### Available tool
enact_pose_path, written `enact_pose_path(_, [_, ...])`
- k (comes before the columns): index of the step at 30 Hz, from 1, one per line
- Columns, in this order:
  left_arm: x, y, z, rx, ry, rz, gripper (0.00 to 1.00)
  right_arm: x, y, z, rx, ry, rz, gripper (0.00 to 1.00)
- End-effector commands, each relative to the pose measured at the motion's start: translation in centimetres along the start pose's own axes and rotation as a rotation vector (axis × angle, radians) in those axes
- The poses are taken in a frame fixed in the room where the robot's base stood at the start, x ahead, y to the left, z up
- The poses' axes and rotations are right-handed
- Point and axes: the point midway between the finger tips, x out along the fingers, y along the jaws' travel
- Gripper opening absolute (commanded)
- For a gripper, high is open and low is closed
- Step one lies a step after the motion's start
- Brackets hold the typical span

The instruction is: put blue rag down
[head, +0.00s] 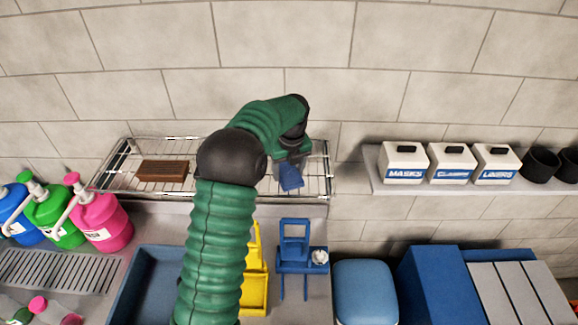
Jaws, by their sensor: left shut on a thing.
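My left arm reaches up and forward over the wire shelf (215,188). My left gripper (287,168) is at the right part of the shelf, shut on the blue rag (291,178). The rag hangs below the fingers, over or at the shelf wires; I cannot tell whether it touches them. The fingertips are partly hidden by the wrist and the rag. My right gripper is not in view.
A brown block (163,171) lies on the shelf's left. Blue, green and pink (100,218) jugs stand at left. A blue stand (295,252) and yellow holder (254,280) are below. White boxes (403,162) and black cups (541,164) sit on a right ledge. The shelf's middle is partly clear.

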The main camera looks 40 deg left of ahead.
Motion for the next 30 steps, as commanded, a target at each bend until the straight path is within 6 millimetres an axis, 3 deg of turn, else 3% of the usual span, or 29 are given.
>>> enact_pose_path(7, [0.9, -0.1, 0.2, 0.000, 0.003, 0.002, 0.23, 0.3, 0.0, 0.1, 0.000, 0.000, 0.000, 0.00])
enact_pose_path(8, [0.9, -0.2, 0.2, 0.000, 0.003, 0.002, 0.64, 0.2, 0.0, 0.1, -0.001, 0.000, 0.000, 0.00])
enact_pose_path(12, [0.7, -0.2, 0.1, 0.000, 0.001, 0.002, 0.82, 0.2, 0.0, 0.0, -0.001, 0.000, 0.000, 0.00])
enact_pose_path(24, [0.6, -0.2, 0.0, 0.000, 0.001, 0.002, 0.83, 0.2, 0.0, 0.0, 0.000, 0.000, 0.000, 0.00])
enact_pose_path(30, [-1.6, -0.2, 0.2, -0.001, -0.003, -0.002, 0.83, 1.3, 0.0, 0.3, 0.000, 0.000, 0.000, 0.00])
